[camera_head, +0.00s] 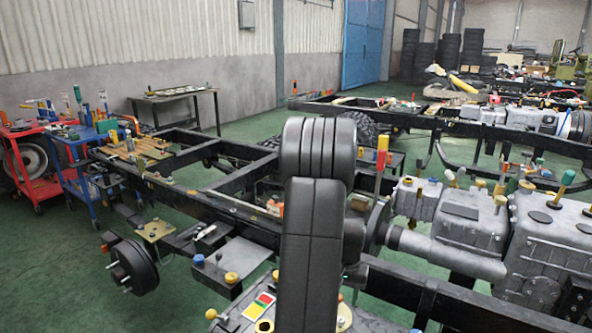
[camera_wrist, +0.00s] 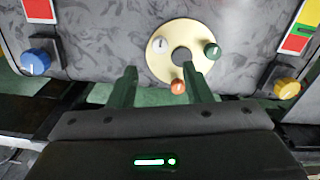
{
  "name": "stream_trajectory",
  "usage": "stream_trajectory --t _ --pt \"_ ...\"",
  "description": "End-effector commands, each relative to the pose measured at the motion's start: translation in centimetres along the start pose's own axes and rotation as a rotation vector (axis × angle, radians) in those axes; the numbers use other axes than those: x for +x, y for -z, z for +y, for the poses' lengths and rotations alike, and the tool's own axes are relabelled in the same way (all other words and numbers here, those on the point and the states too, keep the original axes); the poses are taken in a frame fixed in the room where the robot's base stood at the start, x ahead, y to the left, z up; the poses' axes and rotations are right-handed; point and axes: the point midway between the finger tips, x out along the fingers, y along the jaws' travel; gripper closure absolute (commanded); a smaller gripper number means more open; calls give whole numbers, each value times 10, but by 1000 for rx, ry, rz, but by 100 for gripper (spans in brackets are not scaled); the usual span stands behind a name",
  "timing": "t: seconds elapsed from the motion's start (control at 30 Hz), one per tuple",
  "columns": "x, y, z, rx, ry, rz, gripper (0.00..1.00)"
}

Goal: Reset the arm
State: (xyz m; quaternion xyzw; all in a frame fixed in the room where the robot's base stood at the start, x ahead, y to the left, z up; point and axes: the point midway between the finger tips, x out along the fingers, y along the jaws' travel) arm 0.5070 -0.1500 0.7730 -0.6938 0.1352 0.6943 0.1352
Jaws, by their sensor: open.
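Ahead of the fingertips is a cream round disc (camera_wrist: 160,50) with a dark centre hole, on a mottled grey surface. The disc carries a white knob (camera_wrist: 159,45), a green knob (camera_wrist: 212,50) and an orange knob (camera_wrist: 178,87). The right finger overlaps the disc's edge in the picture; I cannot tell whether it touches. In the head view my black arm (camera_head: 312,240) rises in the middle and hides what is behind it; the gripper is not visible there.
A blue knob (camera_wrist: 36,61) and a yellow knob (camera_wrist: 287,88) flank the gripper. Black chassis rails (camera_head: 215,205) run across the head view, with a grey gearbox (camera_head: 455,220) at right. A red cart (camera_head: 38,175) and blue cart (camera_head: 85,180) stand at left. Green floor is open at lower left.

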Motion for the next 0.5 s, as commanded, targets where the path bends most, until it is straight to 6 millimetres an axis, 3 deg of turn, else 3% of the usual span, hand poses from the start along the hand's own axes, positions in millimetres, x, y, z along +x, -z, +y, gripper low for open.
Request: stream_trajectory --t 0.2,0.5 --pt "45 -1 0 0 -1 -3 55" --pt "82 0 0 0 0 -2 55"
